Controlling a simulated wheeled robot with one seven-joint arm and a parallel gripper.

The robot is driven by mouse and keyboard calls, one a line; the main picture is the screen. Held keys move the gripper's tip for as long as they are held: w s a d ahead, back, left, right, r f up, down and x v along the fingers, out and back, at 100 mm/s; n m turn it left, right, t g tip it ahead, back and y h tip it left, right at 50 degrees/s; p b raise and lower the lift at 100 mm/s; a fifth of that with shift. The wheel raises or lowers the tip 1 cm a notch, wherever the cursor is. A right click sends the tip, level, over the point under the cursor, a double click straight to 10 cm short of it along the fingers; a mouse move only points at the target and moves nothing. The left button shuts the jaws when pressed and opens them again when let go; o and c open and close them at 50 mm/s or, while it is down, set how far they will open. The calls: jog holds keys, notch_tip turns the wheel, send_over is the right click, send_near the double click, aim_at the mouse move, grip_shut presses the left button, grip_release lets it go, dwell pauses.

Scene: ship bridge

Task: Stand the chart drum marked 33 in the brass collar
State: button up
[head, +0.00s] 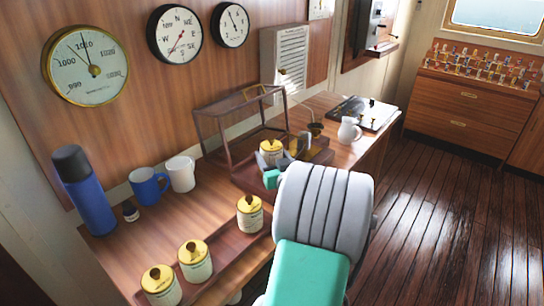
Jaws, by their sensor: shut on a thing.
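My gripper (272,160) is shut around a cream chart drum with a brass lid (271,147). The drum is upright, at the dark wooden base of a glass-sided instrument case (229,158). The gripper and arm hide its lower part, so I cannot tell whether it touches anything below. I cannot read its number. The brass collar cannot be made out clearly. Three similar drums stand in a wooden tray on the near counter: one nearest my arm (249,215), one in the middle (195,262) and one at the front (160,287). Their markings are too small to read.
A white jug (349,131) is beyond the case. Thin case frames surround the gripper's left side.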

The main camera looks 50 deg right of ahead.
jog(key=shift+f+b, duration=0.75)
jog(key=shift+b, duration=0.1)
jog(key=shift+r, duration=0.2)
jog(key=shift+r+p, duration=0.35)
jog(key=shift+r, duration=0.3)
jog(key=shift+b, duration=0.4)
dwell(0.4)
jog(key=shift+f+b, duration=0.9)
jog(key=shift+b, duration=0.15)
jog(key=o, duration=1.3)
